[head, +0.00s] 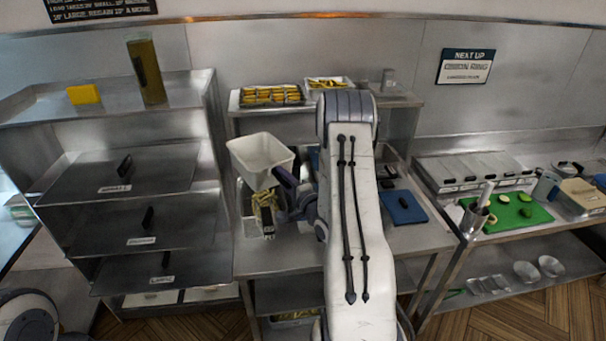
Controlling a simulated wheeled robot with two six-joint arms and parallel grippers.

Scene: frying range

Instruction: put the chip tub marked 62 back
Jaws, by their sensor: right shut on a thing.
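My right gripper (286,187) is shut on a white tub (258,154) and holds it tilted above the middle counter. The inside of this tub that shows looks bare. No number can be read on it. Chips (265,203) lie below it in a container with a dark tag, partly hidden by the tub and the gripper. I cannot tell which container bears 62. My right arm covers much of the middle counter. My left gripper is not in view; only a part of my left arm shows at the lower left corner.
A blue mat (405,207) lies right of my arm. A green board (512,213) is farther right.

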